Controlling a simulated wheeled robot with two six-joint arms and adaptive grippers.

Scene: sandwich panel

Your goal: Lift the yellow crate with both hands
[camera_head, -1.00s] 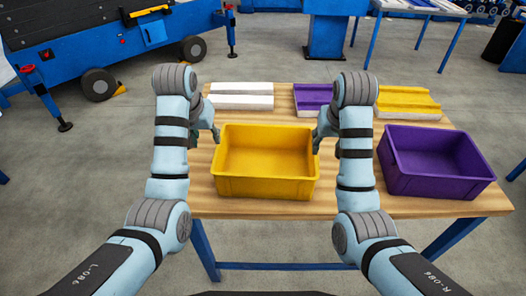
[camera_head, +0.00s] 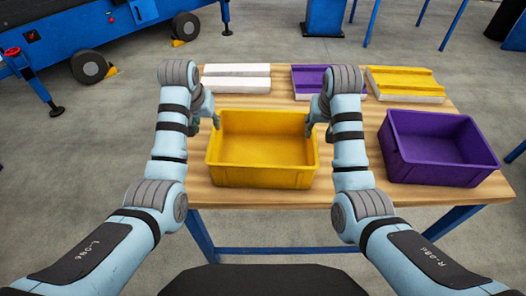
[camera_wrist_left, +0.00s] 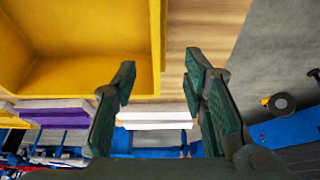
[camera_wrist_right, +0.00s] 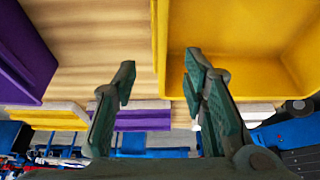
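The yellow crate (camera_head: 262,176) is an open, empty bin resting on the wooden table (camera_head: 356,193). My left gripper (camera_head: 216,121) is at the far part of its left wall. My right gripper (camera_head: 309,128) is at the far part of its right wall. In the left wrist view, the left gripper (camera_wrist_left: 158,80) is open, with the crate's wall edge (camera_wrist_left: 157,50) lined up between its fingers. In the right wrist view, the right gripper (camera_wrist_right: 158,76) is open, with the crate wall (camera_wrist_right: 160,40) likewise lined up. Contact with either wall cannot be told.
A purple crate (camera_head: 440,174) stands to the right on the table. White panels (camera_head: 236,86), a purple panel piece (camera_head: 300,80) and yellow panel pieces (camera_head: 405,82) lie along the back. Blue machinery (camera_head: 85,30) stands behind on the floor.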

